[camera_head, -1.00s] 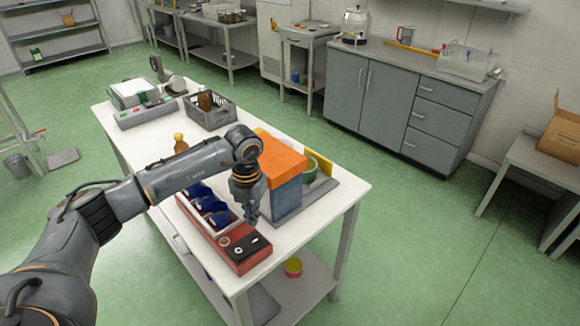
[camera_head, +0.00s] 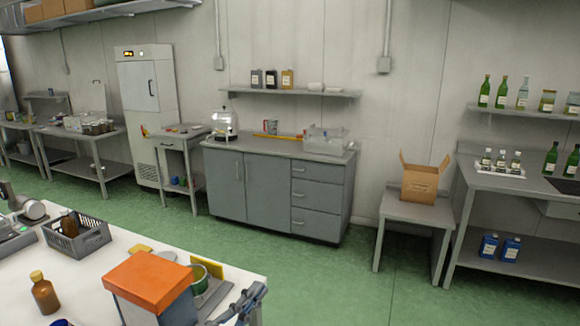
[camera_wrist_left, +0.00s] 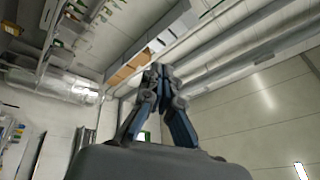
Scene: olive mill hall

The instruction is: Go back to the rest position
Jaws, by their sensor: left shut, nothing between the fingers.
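My left gripper (camera_head: 254,294) shows at the bottom edge of the head view, over the near right corner of the white table (camera_head: 118,248). Only its fingers show there; the rest of that arm is out of the picture. In the left wrist view its fingers (camera_wrist_left: 159,72) meet at the tips, with nothing between them. That view looks up at the ceiling and upper walls. My right gripper is in neither view.
On the table close to the left gripper are an orange-topped box (camera_head: 150,280) and a green tape roll (camera_head: 198,280). A brown bottle (camera_head: 45,293) and a grey crate (camera_head: 77,238) stand further left. Green floor (camera_head: 330,285) lies clear beyond the table.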

